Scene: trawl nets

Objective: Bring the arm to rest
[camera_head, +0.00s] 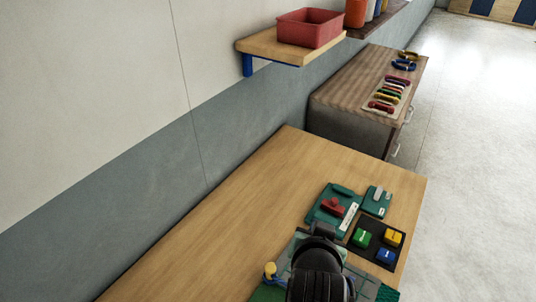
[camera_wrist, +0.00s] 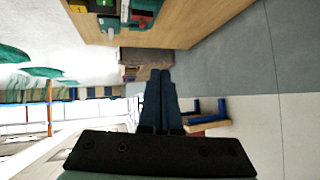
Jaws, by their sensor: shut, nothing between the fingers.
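My arm (camera_head: 318,272) shows as a black, rounded part at the bottom of the head view, over the near part of the wooden table (camera_head: 255,195). The fingertips cannot be made out there. In the wrist view my gripper (camera_wrist: 160,75) has its two dark fingers side by side and shut, with nothing between them. The fingers are clear of the table (camera_wrist: 205,22), which shows at the top of that tilted view.
Green fixtures with a red part (camera_head: 333,206) and a black tray (camera_head: 357,247) of coloured blocks lie by my arm. A wall shelf (camera_head: 262,45) holds a red bin (camera_head: 309,27). A cabinet (camera_head: 345,90) with coloured tools stands beyond. Floor at right is clear.

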